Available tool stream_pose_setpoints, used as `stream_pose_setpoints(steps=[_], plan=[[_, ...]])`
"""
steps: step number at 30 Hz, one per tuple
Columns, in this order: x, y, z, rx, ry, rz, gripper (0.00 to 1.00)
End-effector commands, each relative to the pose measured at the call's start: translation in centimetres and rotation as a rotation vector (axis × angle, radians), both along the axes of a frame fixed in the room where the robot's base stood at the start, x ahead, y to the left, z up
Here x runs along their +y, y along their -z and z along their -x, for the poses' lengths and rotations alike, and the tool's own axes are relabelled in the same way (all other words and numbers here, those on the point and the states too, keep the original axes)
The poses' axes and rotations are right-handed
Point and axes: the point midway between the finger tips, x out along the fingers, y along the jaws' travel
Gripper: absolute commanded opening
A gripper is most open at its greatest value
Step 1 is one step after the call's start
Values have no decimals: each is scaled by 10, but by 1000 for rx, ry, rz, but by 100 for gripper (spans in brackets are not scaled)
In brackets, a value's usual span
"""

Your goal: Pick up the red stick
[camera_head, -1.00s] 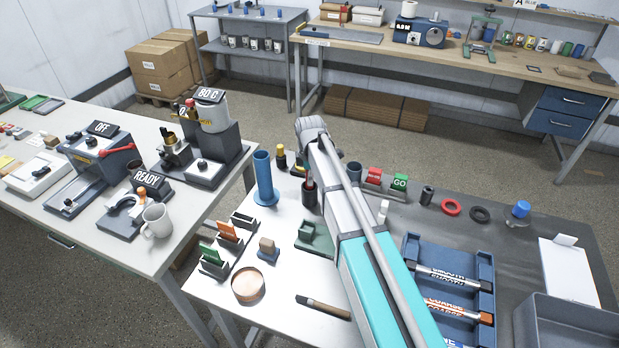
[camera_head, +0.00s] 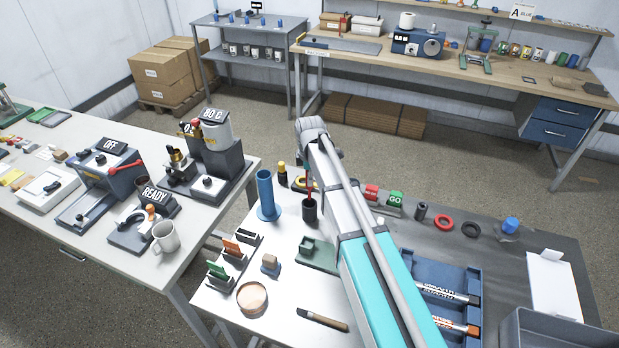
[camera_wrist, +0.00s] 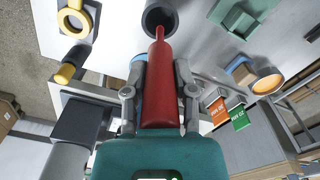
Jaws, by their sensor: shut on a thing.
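The red stick (camera_wrist: 160,85) is between the two fingers of my gripper (camera_wrist: 160,72) in the wrist view, with a finger pressed on each side. Its thin end points to the mouth of a dark round cup (camera_wrist: 153,10); how far it sits inside I cannot tell. In the head view a bit of the red stick (camera_head: 308,188) shows just above the black cup (camera_head: 309,210), beside my arm. My gripper itself is hidden behind the arm there.
A blue cylinder on a round base (camera_head: 266,190) stands left of the cup. A green block-like stand (camera_head: 316,254) is in front of it. Slotted holders with orange and green cards (camera_head: 232,250) and a round wooden dish (camera_head: 252,298) lie at front left.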

Motion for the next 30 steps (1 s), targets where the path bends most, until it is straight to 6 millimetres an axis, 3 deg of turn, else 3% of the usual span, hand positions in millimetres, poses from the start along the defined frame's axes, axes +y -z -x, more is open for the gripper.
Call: stream_pose_setpoints(steps=[7,30], plan=[[0,-15,0,0,0,0,0],[0,-17,0,0,0,0,0]])
